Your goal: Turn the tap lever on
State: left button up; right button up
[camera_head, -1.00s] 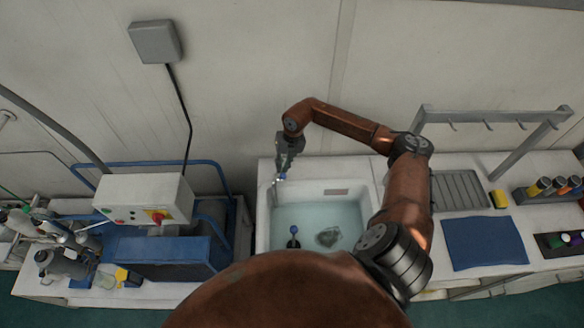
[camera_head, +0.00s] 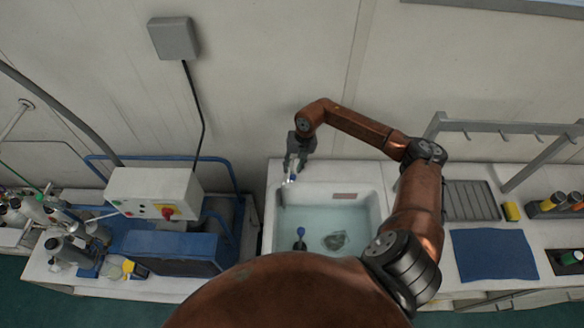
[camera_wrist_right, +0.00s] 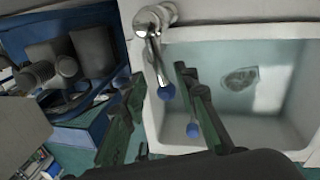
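The chrome tap (camera_head: 290,181) stands at the back left corner of the white sink (camera_head: 377,200). In the right wrist view the tap (camera_wrist_right: 151,30) has a lever ending in a blue knob (camera_wrist_right: 167,92). My right gripper (camera_head: 296,167) is just above and behind the tap, pointing down. In the wrist view, its two green-padded fingers (camera_wrist_right: 156,80) are apart, with the blue knob showing in the gap between them. I see no contact with the lever. My left gripper is out of view.
A second blue knob on a dark stem (camera_head: 301,231) shows at the sink's front left. A control box (camera_head: 150,193) and blue machine stand left of the sink. Right of it are a draining rack (camera_head: 470,201), a yellow sponge (camera_head: 511,211) and a blue mat (camera_head: 494,255).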

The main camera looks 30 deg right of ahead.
notch_tip(320, 180, up, 11)
jog(key=s+d, duration=0.1)
jog(key=d, duration=0.1)
dwell(0.6)
